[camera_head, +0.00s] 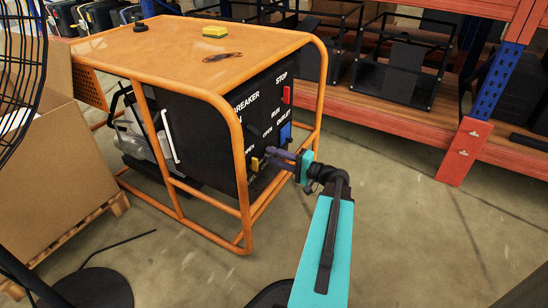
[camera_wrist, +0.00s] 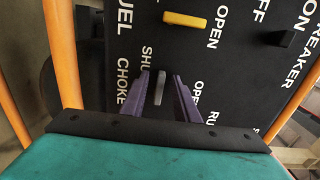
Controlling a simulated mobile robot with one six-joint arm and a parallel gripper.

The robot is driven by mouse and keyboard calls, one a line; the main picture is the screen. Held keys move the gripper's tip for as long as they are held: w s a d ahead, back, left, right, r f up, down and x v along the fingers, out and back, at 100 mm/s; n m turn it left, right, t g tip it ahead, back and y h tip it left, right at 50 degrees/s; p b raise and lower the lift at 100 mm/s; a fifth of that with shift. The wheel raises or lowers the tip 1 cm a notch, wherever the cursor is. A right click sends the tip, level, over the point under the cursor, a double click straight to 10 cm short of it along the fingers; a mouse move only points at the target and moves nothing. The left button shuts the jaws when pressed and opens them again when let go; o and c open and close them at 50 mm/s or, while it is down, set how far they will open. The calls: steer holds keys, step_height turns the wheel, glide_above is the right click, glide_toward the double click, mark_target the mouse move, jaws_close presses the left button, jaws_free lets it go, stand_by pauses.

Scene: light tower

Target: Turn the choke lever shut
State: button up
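The black control panel (camera_head: 262,120) of the orange-framed generator faces my arm. In the wrist view the grey choke lever (camera_wrist: 159,88) stands out from the panel beside the CHOKE lettering, between the words SHUT and OPEN. My gripper (camera_wrist: 162,76) is open, with one purple finger on each side of the lever and visible gaps between. Whether the fingertips reach the panel is hard to tell. In the head view my gripper (camera_head: 275,156) is at the panel's lower part, and the choke lever cannot be made out there.
A yellow fuel lever (camera_wrist: 185,20) sits beyond my fingers; it also shows in the head view (camera_head: 255,164). A black breaker knob (camera_wrist: 280,38) is further right. Orange frame bars (camera_head: 242,180) edge the panel. A cardboard box (camera_head: 45,180) stands left. Open floor lies right.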

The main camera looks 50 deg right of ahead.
steer(key=shift+s+d, duration=0.1)
steer(key=shift+s, duration=0.05)
steer(key=shift+s+d+r+p, duration=0.15)
steer(key=shift+s+p, duration=0.2)
steer(key=shift+s, duration=0.2)
steer(key=p+v, duration=0.4)
steer(key=v, duration=0.8)
steer(key=shift+s, duration=0.25)
